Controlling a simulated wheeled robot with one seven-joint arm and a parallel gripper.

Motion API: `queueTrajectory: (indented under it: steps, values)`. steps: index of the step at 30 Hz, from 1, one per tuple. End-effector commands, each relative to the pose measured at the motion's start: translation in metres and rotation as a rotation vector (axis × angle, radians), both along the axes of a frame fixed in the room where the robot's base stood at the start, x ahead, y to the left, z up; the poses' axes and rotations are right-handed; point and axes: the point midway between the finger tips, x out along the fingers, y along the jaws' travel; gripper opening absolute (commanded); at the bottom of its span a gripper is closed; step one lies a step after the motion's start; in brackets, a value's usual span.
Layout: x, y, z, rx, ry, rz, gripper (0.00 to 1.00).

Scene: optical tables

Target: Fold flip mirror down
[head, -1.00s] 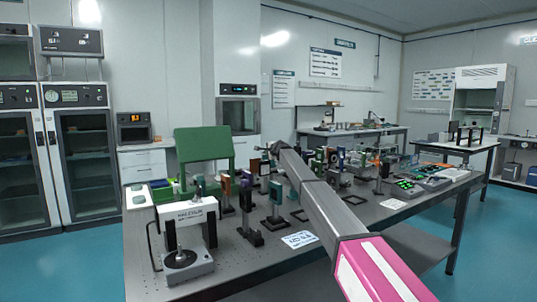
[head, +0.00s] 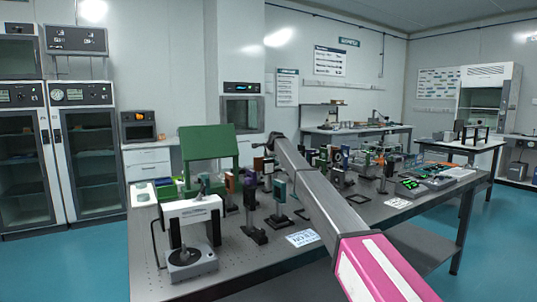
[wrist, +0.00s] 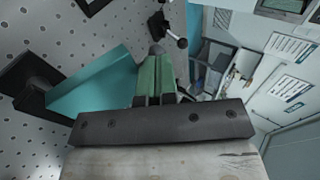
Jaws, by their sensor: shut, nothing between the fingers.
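My gripper (wrist: 157,62) reaches up from the dark bar in the wrist view. Its two greenish fingers lie together, shut and empty. A teal plate (wrist: 95,82) on a black mount (wrist: 30,88) is close to the left of the fingers. It looks like the flip mirror, but I cannot tell whether the fingers touch it. In the head view the far end of my arm (head: 268,143) is above the back of the crowded optical table (head: 155,268). The fingers are too small to make out there. A teal plate on a black post (head: 279,190) stands below the arm.
A white and grey instrument (head: 190,212) stands at the table's front left. A green panel (head: 208,146) rises behind it. Several mounted optics crowd the middle. A white label card (head: 303,238) lies near the front. A small ball-ended part (wrist: 176,38) is beyond the fingertips.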

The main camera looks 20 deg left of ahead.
Motion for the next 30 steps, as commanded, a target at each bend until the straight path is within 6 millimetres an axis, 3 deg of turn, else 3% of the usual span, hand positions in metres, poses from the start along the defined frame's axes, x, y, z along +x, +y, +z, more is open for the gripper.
queueTrajectory:
  steps: [12,30]
  values:
    - [0.008,0.009,-0.014,0.001,-0.001,0.0,0.0]
    - [0.008,0.01,-0.015,0.001,0.0,0.001,0.0]
